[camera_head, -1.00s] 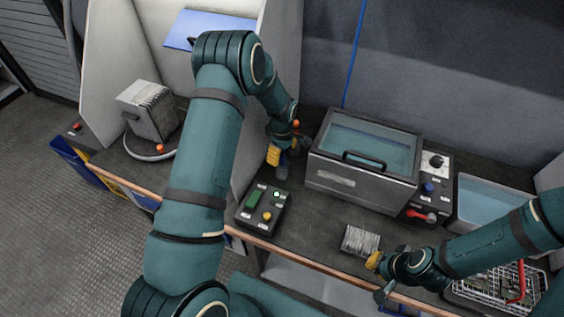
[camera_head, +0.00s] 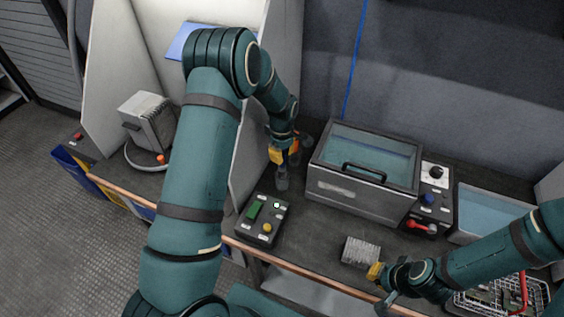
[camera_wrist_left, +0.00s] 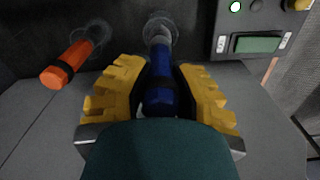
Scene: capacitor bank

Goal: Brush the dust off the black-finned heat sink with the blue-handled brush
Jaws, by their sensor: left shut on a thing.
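My left gripper (camera_head: 284,156) is over the bench, left of the metal tank. In the left wrist view its yellow fingers are shut around the blue handle of the brush (camera_wrist_left: 158,85). The brush's pale round bristle end (camera_wrist_left: 160,27) points away from the wrist. A finned block (camera_head: 361,252), which I take as the heat sink, lies near the bench's front edge. Its fins look light grey, not black. My right gripper (camera_head: 377,271) is at the block's lower right corner; whether it grips the block is unclear.
An orange-handled brush (camera_wrist_left: 68,65) is beside the blue one. A control box (camera_head: 262,220) stands in front of my left gripper. The metal tank (camera_head: 350,190) stands behind the block. A wire basket (camera_head: 545,292) is at the right, partly behind my right arm.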

